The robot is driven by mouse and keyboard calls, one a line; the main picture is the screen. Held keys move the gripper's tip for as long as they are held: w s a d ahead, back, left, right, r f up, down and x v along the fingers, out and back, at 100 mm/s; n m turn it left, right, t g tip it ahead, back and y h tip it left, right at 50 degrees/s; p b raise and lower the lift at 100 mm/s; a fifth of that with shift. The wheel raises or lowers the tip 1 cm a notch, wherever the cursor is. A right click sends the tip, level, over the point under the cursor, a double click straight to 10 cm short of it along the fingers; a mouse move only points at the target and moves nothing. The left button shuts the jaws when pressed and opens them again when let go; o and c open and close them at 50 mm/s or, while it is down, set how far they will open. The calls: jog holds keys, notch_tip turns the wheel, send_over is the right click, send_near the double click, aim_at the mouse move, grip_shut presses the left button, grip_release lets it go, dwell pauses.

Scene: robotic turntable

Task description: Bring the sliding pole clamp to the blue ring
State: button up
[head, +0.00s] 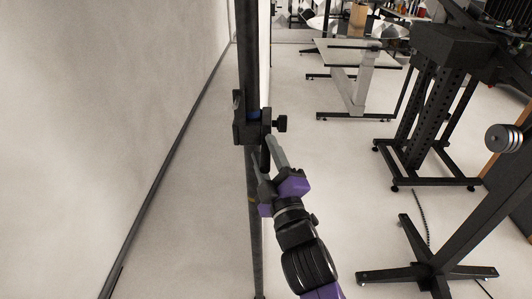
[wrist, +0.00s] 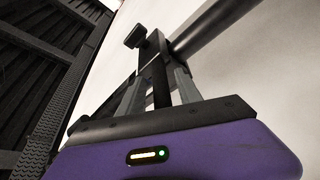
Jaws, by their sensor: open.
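The sliding pole clamp (head: 241,131) is a black block with a side knob (head: 281,123), around the upright black pole (head: 248,60). A small patch of the blue ring (head: 254,115) shows at the clamp's upper part; the clamp hides the rest. My gripper (head: 267,155) is just below the clamp, with its fingers pointing up. In the wrist view my gripper (wrist: 160,82) is open, its two grey fingers on either side of a dark, narrow part of the clamp (wrist: 159,90). I cannot tell whether the fingers touch it.
A pale wall (head: 110,120) stands to the left of the pole. A table (head: 352,55) and a black stand (head: 415,120) are at the back right. A black-legged stand (head: 430,270) is at the front right. Bare floor (head: 345,190) lies between.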

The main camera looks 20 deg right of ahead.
jog(key=shift+f, duration=0.1)
jog(key=shift+s+f, duration=0.15)
jog(key=shift+s, duration=0.15)
jog(key=b+v, duration=0.2)
jog(key=v, duration=0.5)
jog(key=shift+s, duration=0.1)
